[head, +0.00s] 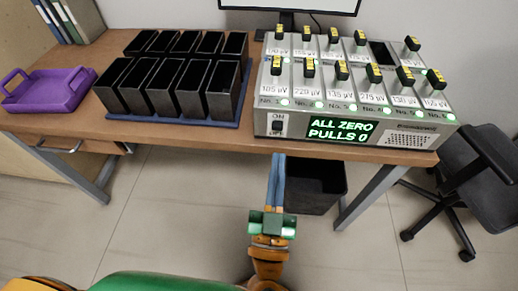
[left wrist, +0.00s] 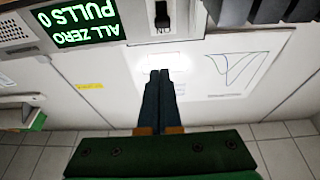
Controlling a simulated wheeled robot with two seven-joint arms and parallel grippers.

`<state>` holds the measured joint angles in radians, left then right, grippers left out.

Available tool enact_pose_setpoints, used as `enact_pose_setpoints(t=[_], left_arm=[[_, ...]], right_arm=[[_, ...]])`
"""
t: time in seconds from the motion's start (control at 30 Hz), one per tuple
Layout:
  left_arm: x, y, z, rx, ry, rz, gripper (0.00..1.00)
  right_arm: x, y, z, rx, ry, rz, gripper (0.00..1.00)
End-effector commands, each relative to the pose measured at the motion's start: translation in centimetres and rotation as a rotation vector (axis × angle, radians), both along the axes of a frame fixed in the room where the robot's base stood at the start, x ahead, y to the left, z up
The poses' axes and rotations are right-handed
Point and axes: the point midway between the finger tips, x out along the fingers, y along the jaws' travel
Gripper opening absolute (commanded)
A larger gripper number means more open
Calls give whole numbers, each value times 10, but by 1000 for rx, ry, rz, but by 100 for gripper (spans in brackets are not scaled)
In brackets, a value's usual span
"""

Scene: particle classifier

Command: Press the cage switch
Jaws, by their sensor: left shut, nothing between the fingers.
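The grey classifier box (head: 400,130) stands on the desk with a black switch (head: 277,126) marked ON on its front left. The switch also shows at the top of the left wrist view (left wrist: 162,14), upside down. The green display (head: 340,131) beside it reads ALL ZERO, PULLS 0. My left gripper (head: 278,158) is shut and empty, its fingertips below the switch in the head view. In the left wrist view the closed fingertips (left wrist: 160,73) are apart from the switch, with a gap between them. My right gripper is not in view.
Several black bins (head: 222,92) stand on a blue tray left of the box. A purple tray (head: 52,90) lies at the desk's left. Small black-and-yellow pieces stand on the box. Under the desk is a dark bin (head: 315,185); an office chair (head: 470,165) is at right.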

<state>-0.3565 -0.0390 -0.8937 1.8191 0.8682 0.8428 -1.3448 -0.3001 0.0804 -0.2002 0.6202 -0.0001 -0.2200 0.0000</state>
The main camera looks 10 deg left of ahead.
Motion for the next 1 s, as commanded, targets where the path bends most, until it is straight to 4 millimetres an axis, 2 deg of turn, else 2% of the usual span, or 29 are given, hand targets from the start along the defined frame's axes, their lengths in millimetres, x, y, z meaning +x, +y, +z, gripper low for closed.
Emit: enact_pose_setpoints(t=[0.03,0.33,0.43,0.57,0.9,1.0], left_arm=[[-1,3,2,-13,-6,16,0],[-1,5,7,-17,-8,27,0],[4,5,9,-17,-9,27,0],[24,5,18,-17,-12,26,0],[95,5,42,-16,-12,26,0],[94,4,15,-10,-5,24,0]], right_arm=[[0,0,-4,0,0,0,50],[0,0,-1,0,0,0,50],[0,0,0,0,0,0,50],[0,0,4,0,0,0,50],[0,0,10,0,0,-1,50],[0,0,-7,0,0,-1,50]])
